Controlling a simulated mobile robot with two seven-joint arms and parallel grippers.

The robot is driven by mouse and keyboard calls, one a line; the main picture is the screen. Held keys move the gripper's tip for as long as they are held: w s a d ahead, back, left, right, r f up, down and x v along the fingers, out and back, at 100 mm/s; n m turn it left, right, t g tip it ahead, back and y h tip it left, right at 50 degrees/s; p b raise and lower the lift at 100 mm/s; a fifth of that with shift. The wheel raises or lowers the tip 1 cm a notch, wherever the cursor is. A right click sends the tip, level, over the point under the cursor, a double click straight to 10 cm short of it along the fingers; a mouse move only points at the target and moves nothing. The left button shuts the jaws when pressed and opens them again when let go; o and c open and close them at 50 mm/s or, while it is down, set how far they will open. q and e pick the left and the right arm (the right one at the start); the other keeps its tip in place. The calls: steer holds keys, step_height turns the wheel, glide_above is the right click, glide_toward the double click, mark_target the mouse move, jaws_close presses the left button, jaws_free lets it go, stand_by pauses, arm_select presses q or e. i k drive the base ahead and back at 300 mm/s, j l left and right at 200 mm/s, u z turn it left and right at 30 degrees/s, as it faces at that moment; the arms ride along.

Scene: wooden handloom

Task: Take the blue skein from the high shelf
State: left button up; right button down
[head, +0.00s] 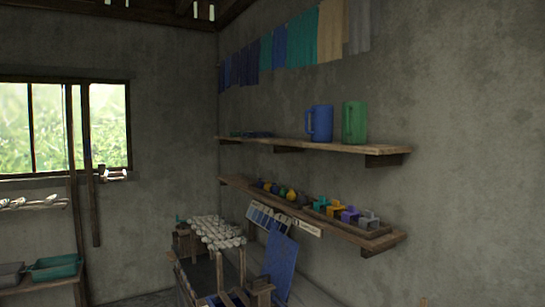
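The high shelf (335,149) is a wooden board on the right wall. Low, dark blue and greenish bundles (252,134) lie at its left end; they are too small and dark to tell whether one is the blue skein. A blue jug (320,123) and a green jug (354,122) stand upright towards its right end. Above it hangs a row of cloths or skeins, with blue ones (280,47) among teal, tan and grey. Neither of my grippers is in view.
A lower shelf (385,242) holds small coloured balls (280,191) and a tray of coloured cross-shaped pieces (349,215). A wooden loom-like frame (215,270) and a blue panel (280,262) stand below. A side shelf (40,283) with a green bin (55,267) is at left.

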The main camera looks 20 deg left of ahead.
mark_target(249, 134)
steer(key=u, duration=1.2)
steer(key=i+j+u, duration=0.25)
steer(key=i, duration=0.35)
steer(key=i+u, duration=0.25)
steer(key=i, duration=3.65)
steer(key=i+j+z, duration=0.1)
steer(key=i+z, duration=0.4)
steer(key=i+j+z, duration=0.2)
steer(key=i+z, duration=0.25)
steer(key=k, duration=0.1)
